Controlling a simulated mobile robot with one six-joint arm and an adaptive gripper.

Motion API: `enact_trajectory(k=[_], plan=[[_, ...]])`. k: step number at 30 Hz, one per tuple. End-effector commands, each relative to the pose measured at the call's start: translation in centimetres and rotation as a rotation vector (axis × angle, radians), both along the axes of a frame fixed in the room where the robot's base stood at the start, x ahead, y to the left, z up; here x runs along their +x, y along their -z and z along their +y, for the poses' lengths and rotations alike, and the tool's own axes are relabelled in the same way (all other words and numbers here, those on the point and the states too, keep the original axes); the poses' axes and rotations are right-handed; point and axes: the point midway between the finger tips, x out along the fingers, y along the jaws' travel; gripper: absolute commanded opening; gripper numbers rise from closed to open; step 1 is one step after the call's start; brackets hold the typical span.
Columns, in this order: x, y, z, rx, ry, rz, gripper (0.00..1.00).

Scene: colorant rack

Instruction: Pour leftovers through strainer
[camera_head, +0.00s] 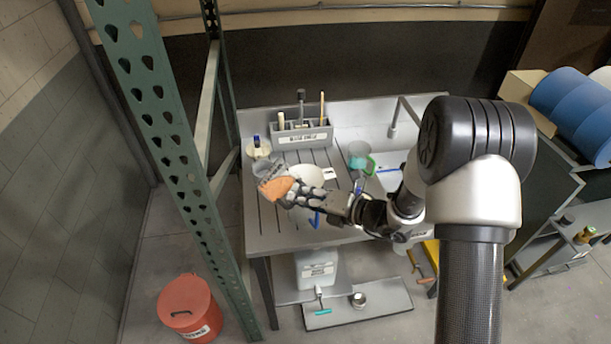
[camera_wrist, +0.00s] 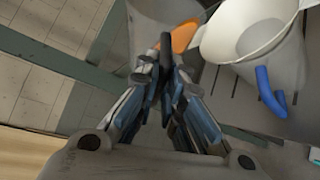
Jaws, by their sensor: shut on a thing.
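My gripper (camera_head: 303,194) is shut on a grey see-through jug (camera_head: 268,172) with an orange patch at its lower part, held above the left side of the sink bench. In the wrist view the gripper (camera_wrist: 166,62) closes on a dark handle at the jug (camera_wrist: 150,18), and the orange patch (camera_wrist: 184,38) shows just beyond the fingertips. A white strainer bowl (camera_head: 306,174) sits right beside the jug, on a grey container with a blue handle (camera_head: 315,218). The strainer also shows in the wrist view (camera_wrist: 250,35); its visible inside looks empty. The jug's mouth is not clearly visible.
A grey caddy (camera_head: 302,137) with tools stands at the bench's back. A jug with a green handle (camera_head: 358,156) stands to the right, near the tap (camera_head: 394,125). A cream pot (camera_head: 258,150) is at the back left. A green rack post (camera_head: 180,160) rises left of the bench.

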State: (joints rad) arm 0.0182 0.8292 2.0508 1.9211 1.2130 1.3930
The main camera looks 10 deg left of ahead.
Motion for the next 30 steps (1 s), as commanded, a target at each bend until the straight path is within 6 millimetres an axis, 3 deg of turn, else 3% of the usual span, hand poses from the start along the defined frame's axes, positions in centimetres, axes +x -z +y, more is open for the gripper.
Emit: enact_trajectory(k=[30], plan=[[0.16,-0.68,-0.32,0.091,-0.005,0.078,0.00]])
